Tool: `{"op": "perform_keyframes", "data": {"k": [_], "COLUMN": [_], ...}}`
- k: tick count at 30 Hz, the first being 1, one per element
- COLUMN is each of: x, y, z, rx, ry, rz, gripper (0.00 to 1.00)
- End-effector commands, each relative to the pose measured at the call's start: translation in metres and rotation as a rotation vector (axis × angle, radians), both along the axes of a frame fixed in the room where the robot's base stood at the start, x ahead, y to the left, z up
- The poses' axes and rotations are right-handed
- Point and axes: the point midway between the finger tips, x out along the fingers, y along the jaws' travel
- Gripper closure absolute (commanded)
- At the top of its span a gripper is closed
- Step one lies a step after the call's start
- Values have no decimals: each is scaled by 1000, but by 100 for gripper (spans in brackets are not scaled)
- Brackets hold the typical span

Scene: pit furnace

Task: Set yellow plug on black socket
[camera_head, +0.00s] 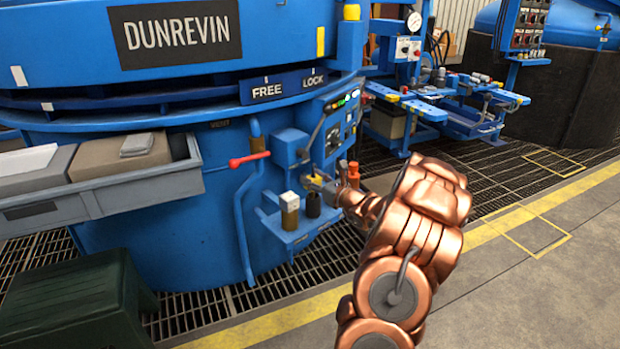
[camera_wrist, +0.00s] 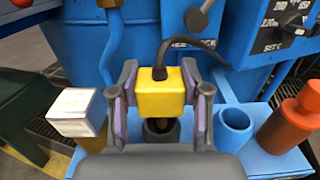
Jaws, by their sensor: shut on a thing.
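The yellow plug (camera_wrist: 161,95) is a block with a black cable from its top. My gripper (camera_wrist: 160,92) is shut on it, with one finger on each side. The black socket (camera_wrist: 159,134) is a dark cup straight below the plug in the wrist view. A narrow part under the plug points into the socket's mouth; I cannot tell how deep it sits. In the head view the yellow plug (camera_head: 315,182) is small and upright over the black socket (camera_head: 313,206), and my gripper (camera_head: 322,186) reaches it from the right.
A white-topped plug (camera_wrist: 76,112) stands left of the black socket. An empty blue socket (camera_wrist: 233,130) and a red-orange plug (camera_wrist: 293,118) stand to the right. The blue shelf (camera_head: 290,236) sits against the furnace, with a red-handled lever (camera_head: 248,159) to the left.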

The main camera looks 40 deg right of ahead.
Motion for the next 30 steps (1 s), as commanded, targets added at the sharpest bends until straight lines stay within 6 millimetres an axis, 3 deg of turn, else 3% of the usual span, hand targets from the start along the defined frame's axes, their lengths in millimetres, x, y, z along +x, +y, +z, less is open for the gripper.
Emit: {"op": "perform_keyframes", "data": {"k": [6, 30], "x": [1, 0], "y": [1, 2], "z": [-14, -13], "rx": [-1, 0], "ry": [1, 0], "rz": [2, 3], "gripper": [90, 90]}}
